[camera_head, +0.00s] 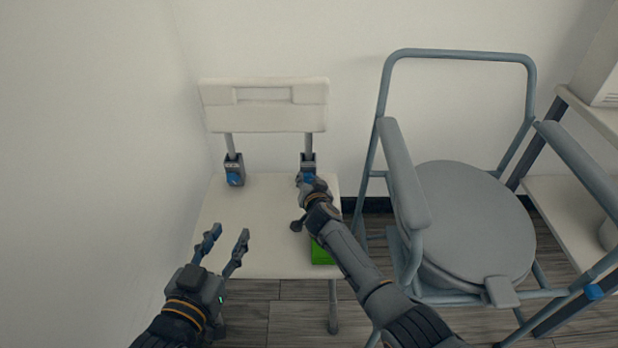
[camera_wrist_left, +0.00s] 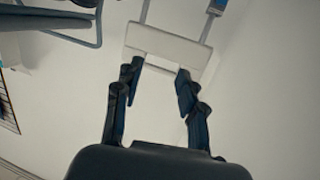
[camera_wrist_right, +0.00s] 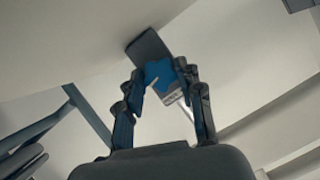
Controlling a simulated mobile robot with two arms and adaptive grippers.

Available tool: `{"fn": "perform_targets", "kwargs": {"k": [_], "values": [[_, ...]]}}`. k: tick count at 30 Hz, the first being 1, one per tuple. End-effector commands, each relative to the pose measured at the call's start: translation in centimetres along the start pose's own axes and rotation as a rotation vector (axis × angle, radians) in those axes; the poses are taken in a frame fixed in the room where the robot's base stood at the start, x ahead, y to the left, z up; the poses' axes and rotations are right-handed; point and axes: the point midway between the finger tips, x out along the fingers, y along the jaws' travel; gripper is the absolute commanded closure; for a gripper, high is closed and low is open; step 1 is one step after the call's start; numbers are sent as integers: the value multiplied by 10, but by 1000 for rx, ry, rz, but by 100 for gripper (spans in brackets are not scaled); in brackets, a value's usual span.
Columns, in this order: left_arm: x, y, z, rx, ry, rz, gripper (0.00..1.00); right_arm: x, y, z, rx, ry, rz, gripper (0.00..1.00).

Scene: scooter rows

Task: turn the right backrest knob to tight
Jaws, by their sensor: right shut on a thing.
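A white chair has a backrest (camera_head: 265,118) on two posts, each entering a dark bracket at the seat's back. The right backrest knob (camera_head: 308,177) is blue and mostly hidden behind my right gripper (camera_head: 307,183). In the right wrist view the blue knob (camera_wrist_right: 158,76) sits between the fingers, with a pale mark on it. My right gripper is shut on it. The left backrest knob (camera_head: 233,179), also blue, is in plain view. My left gripper (camera_head: 228,236) is open and empty above the seat's front left; the left wrist view shows the backrest (camera_wrist_left: 168,45) beyond its fingers.
The white seat (camera_head: 250,210) is mostly clear, with a green thing (camera_head: 321,253) at its front right, partly behind my right arm. A grey commode chair (camera_head: 475,215) stands close on the right, and a shelf (camera_head: 567,205) beyond it. A wall is close on the left.

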Motion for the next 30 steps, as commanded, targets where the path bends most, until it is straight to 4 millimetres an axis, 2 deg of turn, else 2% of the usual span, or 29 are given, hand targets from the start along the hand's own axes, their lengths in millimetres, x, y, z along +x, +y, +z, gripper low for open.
{"fn": "perform_targets", "kwargs": {"k": [6,13,18,30], "values": [[-17,-7,48,2,-283,-17,60,-1,1,-1,94,-2,-37,95],[-33,-12,78,1,-447,-27,60,0,2,0,209,-1,-85,95],[-33,-12,80,1,-451,-27,60,0,3,2,309,-1,-126,95],[-17,-7,54,1,-295,-17,60,1,4,1,450,2,-184,95]]}}
